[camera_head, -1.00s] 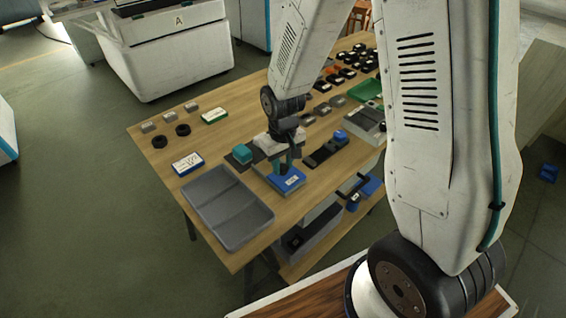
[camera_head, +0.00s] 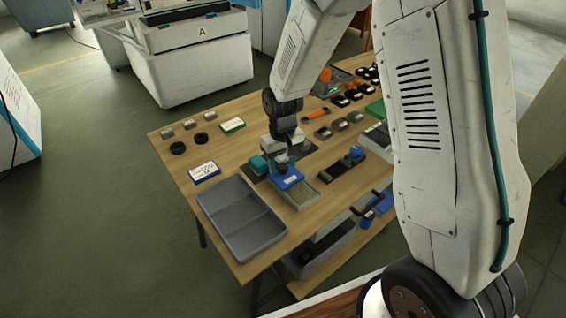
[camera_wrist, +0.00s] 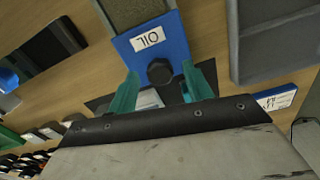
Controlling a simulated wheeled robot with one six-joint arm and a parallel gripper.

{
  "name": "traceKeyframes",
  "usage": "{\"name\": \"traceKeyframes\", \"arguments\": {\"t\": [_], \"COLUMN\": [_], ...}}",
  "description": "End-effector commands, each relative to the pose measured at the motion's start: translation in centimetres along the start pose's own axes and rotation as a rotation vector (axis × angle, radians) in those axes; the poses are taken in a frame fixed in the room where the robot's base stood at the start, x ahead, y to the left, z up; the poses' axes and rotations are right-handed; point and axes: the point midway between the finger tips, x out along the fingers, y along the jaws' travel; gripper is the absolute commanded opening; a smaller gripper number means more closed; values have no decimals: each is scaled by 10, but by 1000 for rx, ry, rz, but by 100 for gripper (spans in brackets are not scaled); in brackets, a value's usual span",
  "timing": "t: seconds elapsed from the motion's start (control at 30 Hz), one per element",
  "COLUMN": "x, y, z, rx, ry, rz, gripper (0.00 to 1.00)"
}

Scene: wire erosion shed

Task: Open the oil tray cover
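The oil tray cover (camera_head: 287,179) is a blue plate with a white label, which reads OIL in the wrist view (camera_wrist: 178,42). A round black knob (camera_wrist: 160,72) stands on its near end there. The oil tray (camera_head: 302,197) shows beyond the cover's labelled end, partly uncovered, with a brownish inside in the wrist view (camera_wrist: 130,12). My gripper (camera_wrist: 160,70) has teal fingers on either side of the knob, with small gaps visible on both sides. It is open. In the head view my gripper (camera_head: 283,160) is at the cover's back end, partly hiding it.
A grey divided bin (camera_head: 240,226) is left of the oil tray on the wooden table (camera_head: 182,158). A labelled card (camera_head: 205,172) lies behind it. A black fixture with a blue knob (camera_head: 341,163) stands to the right. Several small parts fill the table's back right.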

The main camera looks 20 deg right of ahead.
Motion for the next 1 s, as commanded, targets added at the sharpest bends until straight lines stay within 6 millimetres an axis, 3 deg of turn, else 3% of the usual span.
{"name": "traceKeyframes", "arguments": {"t": [0.17,0.6,1.0], "x": [-5,-71,-78], "y": [0,0,0], "z": [0,-1,0], "rx": [0,0,0], "ry": [1,3,-1], "rz": [0,0,0], "gripper": [51,51,51]}}
